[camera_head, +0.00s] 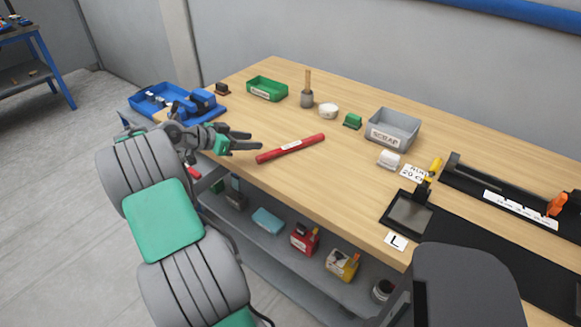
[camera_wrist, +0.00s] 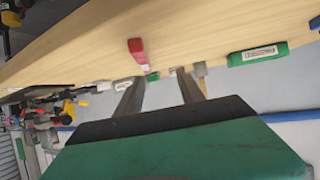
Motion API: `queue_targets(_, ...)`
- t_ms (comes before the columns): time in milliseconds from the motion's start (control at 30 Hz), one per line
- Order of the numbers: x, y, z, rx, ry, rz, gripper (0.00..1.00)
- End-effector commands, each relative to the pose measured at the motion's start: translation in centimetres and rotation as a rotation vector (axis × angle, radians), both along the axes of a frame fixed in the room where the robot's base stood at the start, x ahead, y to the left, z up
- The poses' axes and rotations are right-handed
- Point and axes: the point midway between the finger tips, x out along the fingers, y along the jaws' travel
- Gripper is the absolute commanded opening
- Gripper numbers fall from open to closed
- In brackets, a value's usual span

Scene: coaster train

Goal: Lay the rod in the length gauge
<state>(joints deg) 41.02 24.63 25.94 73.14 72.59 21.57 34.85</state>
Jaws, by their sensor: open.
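The red rod (camera_head: 273,154) lies on the left half of the wooden bench, with a white label at its middle. In the wrist view the rod (camera_wrist: 137,50) shows end-on, beyond my fingers. My gripper (camera_head: 257,141) is open and empty, just left of the rod and apart from it. In the wrist view my gripper's two fingers (camera_wrist: 157,84) are spread with nothing between them.
A black plate (camera_head: 409,214) lies right. Blue tray (camera_head: 160,103) is at the left end. Bench around the rod is clear.

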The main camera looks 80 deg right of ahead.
Motion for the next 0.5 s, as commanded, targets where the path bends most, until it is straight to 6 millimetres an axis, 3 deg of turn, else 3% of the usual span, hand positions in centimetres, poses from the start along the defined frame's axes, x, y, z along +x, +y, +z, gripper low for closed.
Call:
queue_targets(33,-1.9,-0.8,-1.7,-0.035,0.018,-0.062,0.45)
queue_targets(100,-3.5,-1.3,-2.0,-0.073,0.033,-0.114,0.45)
queue_targets(500,-7.6,-4.1,-4.0,-0.082,0.040,-0.133,0.45)
